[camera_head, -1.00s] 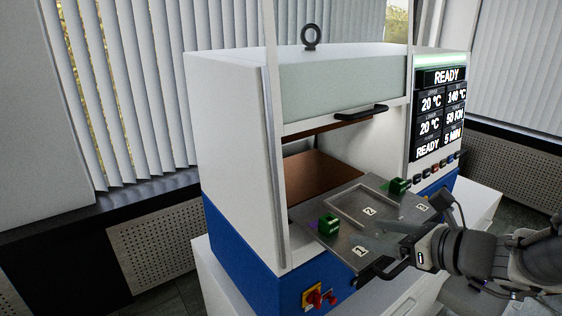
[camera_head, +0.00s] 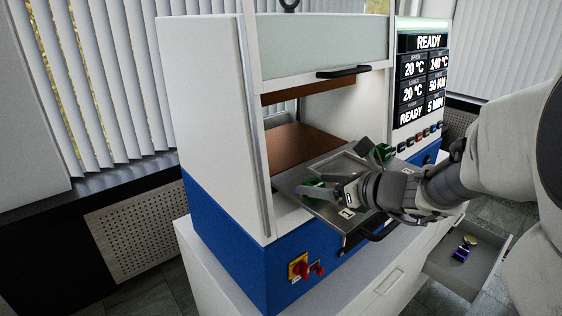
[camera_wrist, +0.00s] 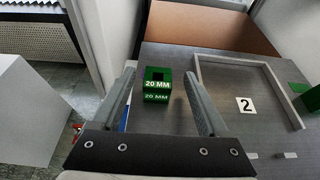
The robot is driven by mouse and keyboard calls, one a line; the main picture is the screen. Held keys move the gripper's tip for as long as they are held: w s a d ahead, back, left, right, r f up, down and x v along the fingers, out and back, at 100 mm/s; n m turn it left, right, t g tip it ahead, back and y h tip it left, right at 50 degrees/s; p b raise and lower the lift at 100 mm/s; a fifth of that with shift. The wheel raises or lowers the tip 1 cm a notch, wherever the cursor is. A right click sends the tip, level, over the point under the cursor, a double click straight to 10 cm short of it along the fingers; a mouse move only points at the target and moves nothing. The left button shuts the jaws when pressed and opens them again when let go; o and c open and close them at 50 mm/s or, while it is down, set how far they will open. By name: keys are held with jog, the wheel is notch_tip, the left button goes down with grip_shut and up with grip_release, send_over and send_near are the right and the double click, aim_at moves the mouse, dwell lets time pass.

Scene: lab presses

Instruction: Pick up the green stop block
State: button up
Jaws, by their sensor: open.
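A green stop block marked 20 MM (camera_wrist: 157,94) stands on the press's metal tray (camera_wrist: 215,110), seen between my two fingers in the wrist view. In the head view the same block (camera_head: 313,184) is partly hidden by my gripper (camera_head: 328,191). My gripper is open, with one finger on either side of the block in the wrist view; I see no contact. A second green block (camera_head: 384,151) stands farther back on the tray; it also shows at the right edge of the wrist view (camera_wrist: 309,98).
A raised rectangular frame (camera_wrist: 200,85) is on the tray beside the block, with a 2 label inside. An open drawer (camera_head: 480,275) is at lower right.

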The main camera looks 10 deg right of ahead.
aim_at(312, 183)
jog(key=b+x, duration=0.1)
jog(key=x, duration=0.3)
jog(key=shift+w+a, duration=0.2)
jog(key=shift+a, duration=0.1)
grip_shut()
